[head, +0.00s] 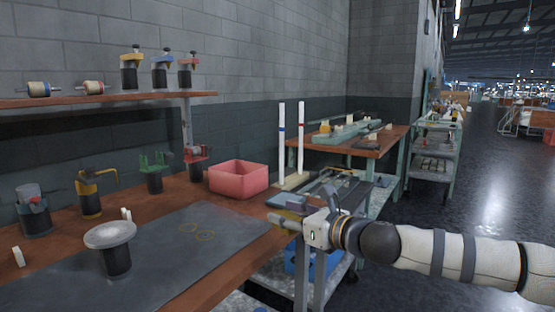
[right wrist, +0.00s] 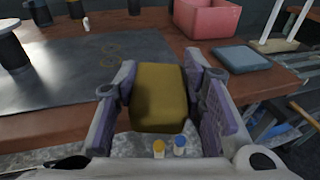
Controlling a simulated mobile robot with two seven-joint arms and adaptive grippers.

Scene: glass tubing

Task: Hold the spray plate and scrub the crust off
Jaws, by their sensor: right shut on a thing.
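A round pale grey plate (head: 110,235), which looks like the spray plate, sits on a dark cylindrical stand (head: 117,262) on the grey mat. Its surface looks speckled; I cannot make out the crust clearly. Part of it shows at the upper left of the right wrist view (right wrist: 11,25). My right gripper (head: 284,219) is shut on an olive-yellow block (right wrist: 158,98), like a scrubbing pad, held between its two purple-grey fingers. It is at the bench's right edge, well to the right of the plate and apart from it. My left gripper is out of view.
A red bin (head: 238,178) stands at the back of the bench, with a blue-grey pad (right wrist: 241,59) near it. Several clamp-like tools line the wall side. Two yellow rings (head: 204,236) mark the mat (head: 175,247), which is clear between plate and gripper.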

